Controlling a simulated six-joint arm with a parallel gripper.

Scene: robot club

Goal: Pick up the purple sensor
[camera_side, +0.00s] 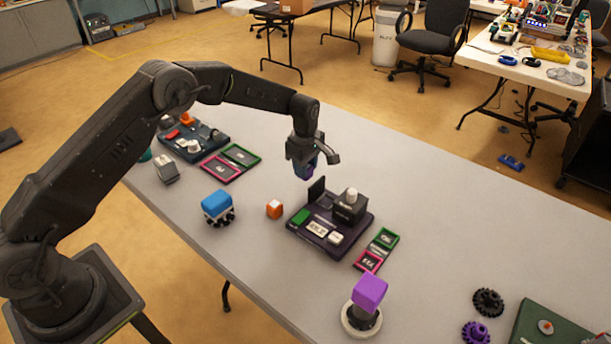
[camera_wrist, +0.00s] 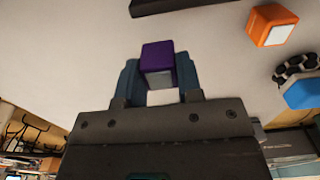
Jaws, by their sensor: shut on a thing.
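The purple sensor (camera_wrist: 158,56) is a small block with a purple top and a pale grey lower part. In the wrist view it sits between the two blue-grey fingers of my gripper (camera_wrist: 160,82), which is shut on it. In the side view my gripper (camera_side: 306,168) is above the table, behind the dark board, with a small bit of purple (camera_side: 308,172) showing at the fingers. The fingers hide most of the sensor there. The sensor looks held clear of the table.
A dark board (camera_side: 318,247) with an upright panel and a black block stands just in front of my gripper. An orange cube (camera_side: 274,209), a blue wheeled block (camera_side: 217,206) and a purple-topped round piece (camera_side: 369,292) stand nearby.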

